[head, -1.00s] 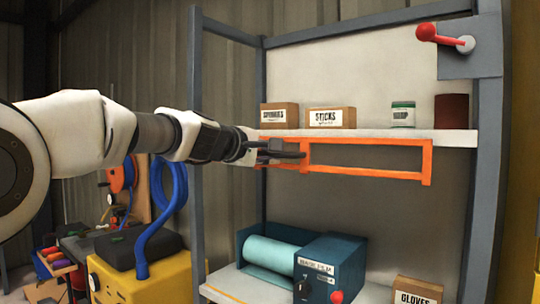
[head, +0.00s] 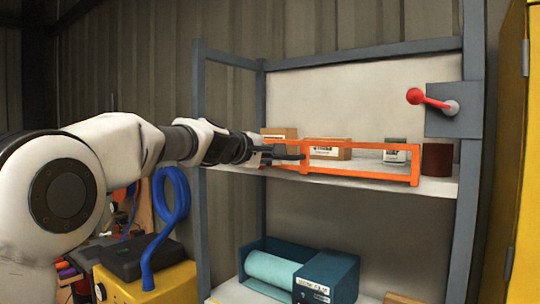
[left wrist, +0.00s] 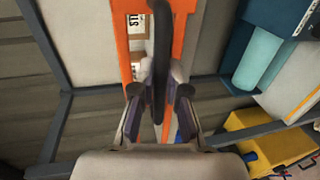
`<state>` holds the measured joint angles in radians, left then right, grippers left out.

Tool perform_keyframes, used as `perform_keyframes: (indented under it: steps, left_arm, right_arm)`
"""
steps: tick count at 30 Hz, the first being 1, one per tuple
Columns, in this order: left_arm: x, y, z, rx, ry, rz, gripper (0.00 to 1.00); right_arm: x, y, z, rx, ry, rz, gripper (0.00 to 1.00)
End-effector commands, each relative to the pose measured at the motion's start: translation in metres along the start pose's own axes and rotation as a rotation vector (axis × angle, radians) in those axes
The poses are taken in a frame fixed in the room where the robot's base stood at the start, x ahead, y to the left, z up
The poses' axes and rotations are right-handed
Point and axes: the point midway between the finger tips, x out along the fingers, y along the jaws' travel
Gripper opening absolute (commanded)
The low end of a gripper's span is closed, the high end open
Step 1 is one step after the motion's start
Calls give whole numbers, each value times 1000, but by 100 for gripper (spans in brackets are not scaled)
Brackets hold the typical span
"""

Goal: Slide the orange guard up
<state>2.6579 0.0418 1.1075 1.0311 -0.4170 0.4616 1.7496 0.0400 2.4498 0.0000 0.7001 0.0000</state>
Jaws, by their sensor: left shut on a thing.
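The orange guard (head: 360,179) is an open rectangular frame along the front of the upper shelf. It now stands above the shelf edge, in front of the goods. My left gripper (head: 288,153) reaches in from the left and is shut at the guard's left part. In the left wrist view, the gripper's fingers (left wrist: 160,98) close around a dark handle bar (left wrist: 160,45), with the orange frame (left wrist: 123,40) behind it. The exact finger contact is partly hidden. My right gripper is not in view.
A red-knobbed lever (head: 430,99) is at upper right. A teal film machine (head: 325,277) sits below.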

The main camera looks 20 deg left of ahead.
Motion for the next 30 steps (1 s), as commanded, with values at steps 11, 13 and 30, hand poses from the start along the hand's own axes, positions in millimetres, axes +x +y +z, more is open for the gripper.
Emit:
perform_keyframes:
  steps: [11,13,30]
  left_arm:
    - [-3,8,-1,1,7,14,39]
    - [-7,8,-1,0,6,14,39]
    - [-72,6,0,1,6,12,39]
  right_arm:
    - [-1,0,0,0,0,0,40]
    - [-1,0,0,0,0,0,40]
    - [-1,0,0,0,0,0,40]
